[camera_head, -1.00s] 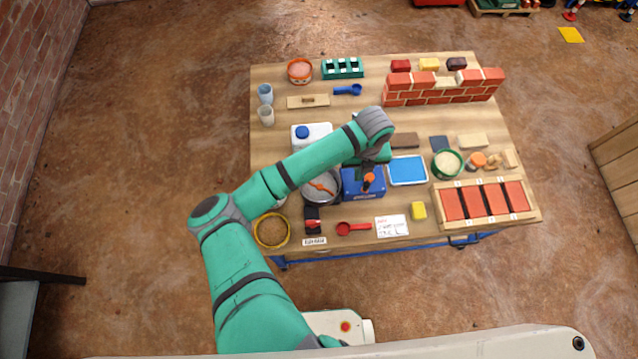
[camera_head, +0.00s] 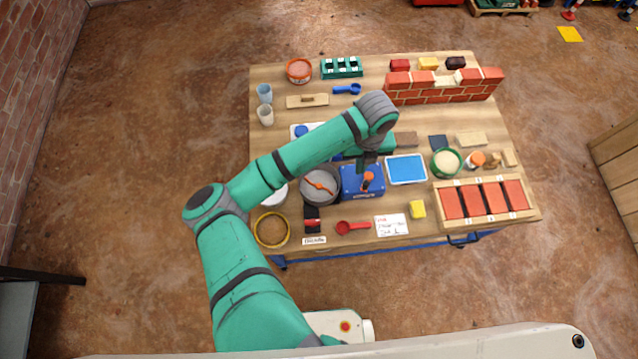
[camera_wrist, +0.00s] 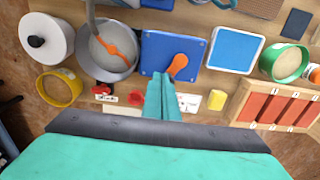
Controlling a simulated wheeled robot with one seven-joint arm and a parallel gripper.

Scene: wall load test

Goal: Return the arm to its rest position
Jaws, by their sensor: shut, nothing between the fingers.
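My gripper (camera_wrist: 162,88) is shut and empty in the wrist view, its teal fingers together above the table near the blue box with the orange handle (camera_wrist: 172,57). In the head view my teal arm reaches over the left and middle of the table. Its wrist end is above the blue box (camera_head: 350,181), and the fingertips are hard to make out there. The workbench (camera_head: 282,77) holds all the objects. My arm partly hides a white container with a blue cap (camera_head: 302,131).
A grey pot with an orange stirrer (camera_head: 320,187) stands left of the blue box, a blue tray (camera_head: 407,169) right of it. A small red brick wall (camera_head: 440,97) stands at the back right. A wooden frame with red panels (camera_head: 484,202) is front right. Floor left of the table is clear.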

